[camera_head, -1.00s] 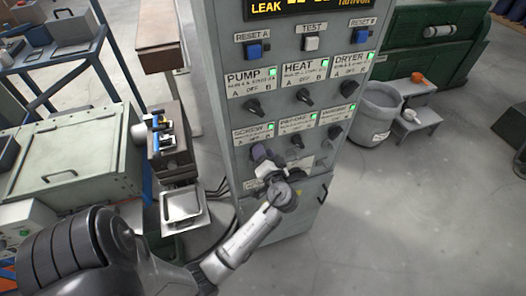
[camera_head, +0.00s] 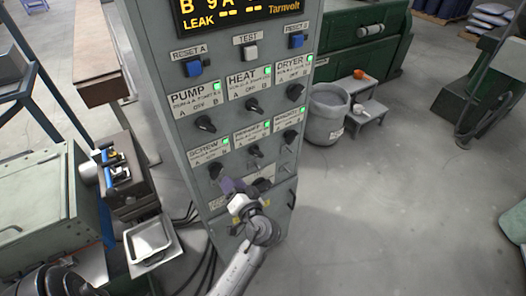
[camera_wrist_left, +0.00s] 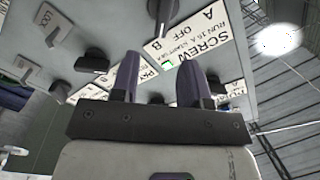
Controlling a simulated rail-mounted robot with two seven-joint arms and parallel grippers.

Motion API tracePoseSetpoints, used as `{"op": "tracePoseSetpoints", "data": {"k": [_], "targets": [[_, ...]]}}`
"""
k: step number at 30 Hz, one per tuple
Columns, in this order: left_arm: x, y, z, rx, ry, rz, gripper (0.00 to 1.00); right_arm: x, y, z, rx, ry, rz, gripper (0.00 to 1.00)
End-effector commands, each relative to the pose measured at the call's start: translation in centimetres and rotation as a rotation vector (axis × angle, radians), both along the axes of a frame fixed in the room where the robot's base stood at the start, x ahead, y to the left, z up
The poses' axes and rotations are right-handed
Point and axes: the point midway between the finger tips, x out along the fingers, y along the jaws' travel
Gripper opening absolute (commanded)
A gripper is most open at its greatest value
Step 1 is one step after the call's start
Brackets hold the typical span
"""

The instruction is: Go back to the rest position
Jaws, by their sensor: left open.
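My left gripper (camera_head: 232,186), with purple fingers, is in front of the grey control cabinet (camera_head: 160,130), just below the SCREW knob (camera_head: 215,171). In the left wrist view my left gripper (camera_wrist_left: 160,85) is open, its two fingers apart with nothing held between them. The SCREW label (camera_wrist_left: 204,42) and a dark knob (camera_wrist_left: 162,10) show beyond the fingertips. The gripper hides part of the cabinet's lower front. My right gripper is in neither view.
The PUMP (camera_head: 204,123), HEAT (camera_head: 253,105) and DRYER (camera_head: 295,92) knobs are above. A metal tray (camera_head: 151,241) and a green box (camera_head: 38,205) stand to the left. A grey bucket (camera_head: 325,115) and a small step (camera_head: 367,109) stand right.

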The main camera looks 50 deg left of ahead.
Motion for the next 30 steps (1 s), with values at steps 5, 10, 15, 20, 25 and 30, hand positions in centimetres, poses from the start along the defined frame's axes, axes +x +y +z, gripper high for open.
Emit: {"op": "tracePoseSetpoints", "data": {"k": [5, 10, 15, 20, 25, 30], "targets": [[0.0, 0.0, 0.0, 0.000, 0.000, 0.000, 0.41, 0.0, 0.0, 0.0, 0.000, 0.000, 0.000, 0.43], [-0.1, 0.0, 0.0, 0.004, 0.029, 0.005, 0.41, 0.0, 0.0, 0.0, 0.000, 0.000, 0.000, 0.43], [-0.2, -0.2, -2.7, -0.176, 0.100, -0.007, 0.41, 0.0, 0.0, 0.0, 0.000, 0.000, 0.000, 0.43], [0.8, -2.8, -4.8, -0.486, 0.085, -0.149, 0.41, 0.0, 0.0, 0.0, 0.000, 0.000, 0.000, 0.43], [1.9, -7.5, -5.0, -0.768, 0.075, -0.403, 0.41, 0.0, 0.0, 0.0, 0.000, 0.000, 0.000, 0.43], [0.1, -12.5, -5.8, -0.969, 0.139, -0.647, 0.41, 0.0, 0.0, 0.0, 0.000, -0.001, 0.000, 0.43]]}}
